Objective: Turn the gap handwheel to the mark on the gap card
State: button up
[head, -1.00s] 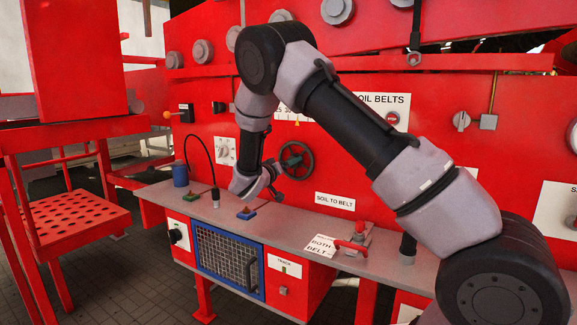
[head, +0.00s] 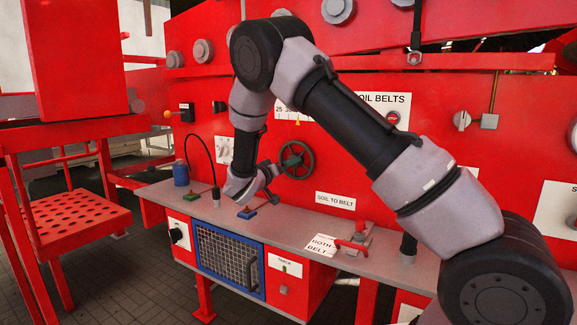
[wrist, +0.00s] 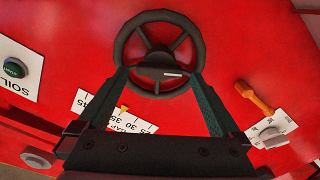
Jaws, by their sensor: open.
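The gap handwheel (head: 296,160) is a dark spoked wheel on the red panel. In the wrist view the handwheel (wrist: 157,22) fills the upper middle, with a pale mark on its hub. My gripper (wrist: 160,80) is open, its two dark fingers reaching toward the lower left and lower right of the rim. I cannot tell whether they touch it. In the head view my gripper (head: 272,182) is just left of the wheel. A white scale card with a small orange pointer (wrist: 123,110) shows upside down and partly behind a finger. My arm hides part of that card (head: 284,114) in the head view.
A grey shelf (head: 290,222) runs below the wheel, with a blue canister (head: 181,173) and a red-handled clamp (head: 355,240) on it. An orange lever (wrist: 255,97) is right of the wheel in the wrist view, and a green button (wrist: 15,68) is at left.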

jog(key=v, duration=0.8)
jog(key=shift+s, duration=0.15)
jog(key=shift+a, duration=0.1)
jog(key=s+d+r+m+g+y, duration=0.1)
jog(key=s+d+r+g, duration=0.3)
jog(key=d, duration=0.4)
jog(key=s+d+r+m+g+y, duration=0.1)
jog(key=s+d+m+g, duration=0.1)
jog(key=s+d+g, duration=0.4)
jog(key=s+d+r+m+g+y, duration=0.1)
jog(key=s+d+r+g, duration=0.2)
jog(key=d, duration=0.6)
jog(key=s+r+t+y, duration=0.2)
jog(key=s+r+y, duration=0.2)
jog(key=s, duration=0.5)
jog(key=s+r+n+t+y, duration=0.1)
jog(key=s+r+t+y, duration=0.2)
jog(key=s, duration=0.6)
notch_tip(320, 180, up, 3)
jog(key=a+y, duration=0.1)
jog(key=y, duration=0.1)
jog(key=shift+s+t+y, duration=0.2)
jog(key=shift+t+y, duration=0.1)
